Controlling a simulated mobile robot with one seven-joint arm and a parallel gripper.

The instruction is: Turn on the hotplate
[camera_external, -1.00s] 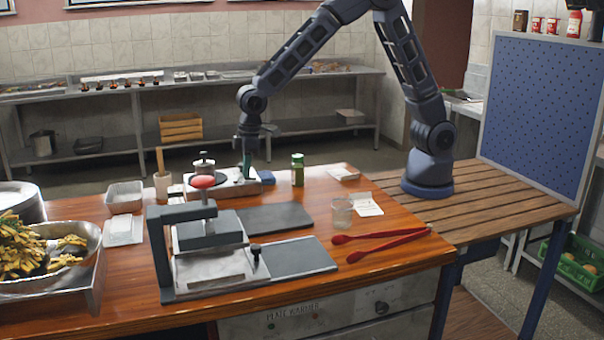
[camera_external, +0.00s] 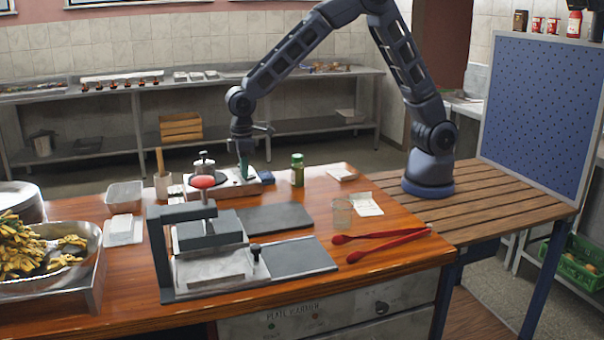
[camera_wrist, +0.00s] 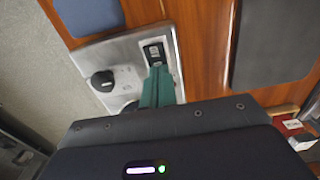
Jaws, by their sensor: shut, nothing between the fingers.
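The hotplate (camera_external: 225,190) is a pale metal unit with a dark round plate, at the back of the wooden counter. In the wrist view its metal panel (camera_wrist: 125,60) carries a black knob (camera_wrist: 102,81) and a dark rocker switch (camera_wrist: 154,52). My gripper (camera_external: 245,176) points down over the right part of the hotplate. Its green fingers are shut and empty. In the wrist view the fingertips (camera_wrist: 156,70) are right at the near edge of the switch; whether they touch it I cannot tell. The fingers and wrist housing hide part of the panel.
A metal pot or shaker (camera_external: 203,165) stands at the hotplate. A green-lidded jar (camera_external: 297,172) stands to the right and a dark blue item (camera_external: 266,177) lies close by.

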